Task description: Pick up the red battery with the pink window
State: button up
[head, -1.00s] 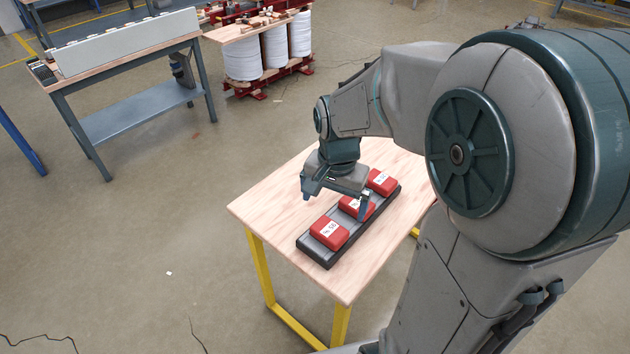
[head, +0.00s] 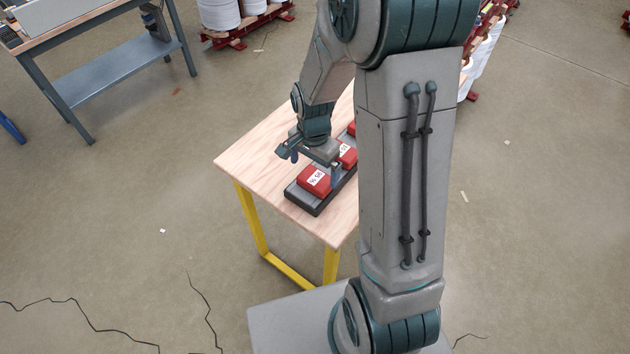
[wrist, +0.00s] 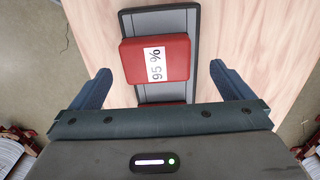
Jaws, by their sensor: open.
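Red batteries lie in a row on a dark tray (head: 303,203) on the wooden table. The nearest battery (head: 313,184) has a white label; in the wrist view a battery (wrist: 132,62) shows a label reading 95 %. A middle battery (head: 347,157) and a far battery (head: 351,129) are partly hidden by my arm. I cannot make out a pink window on any of them. My gripper (head: 311,167) is open and empty above the row. In the wrist view its fingers (wrist: 160,80) stand on either side of the row, with the 95 % battery between and slightly beyond their tips.
The wooden table (head: 245,150) has yellow legs and bare top left of the tray. A grey-legged workbench (head: 115,70) stands at the back left, with white spools (head: 220,14) beside it. Floor between is open.

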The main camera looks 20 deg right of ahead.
aim_at(316, 178)
jog(key=shift+s+d+f, duration=0.1)
jog(key=shift+f, duration=1.1)
jog(key=shift+s+d+f, duration=0.1)
jog(key=shift+f, duration=1.05)
jog(key=shift+c, duration=0.3)
jog(key=shift+w, duration=0.1)
jog(key=c, duration=1.1)
jog(key=shift+r, duration=0.1)
jog(key=shift+c, duration=0.2)
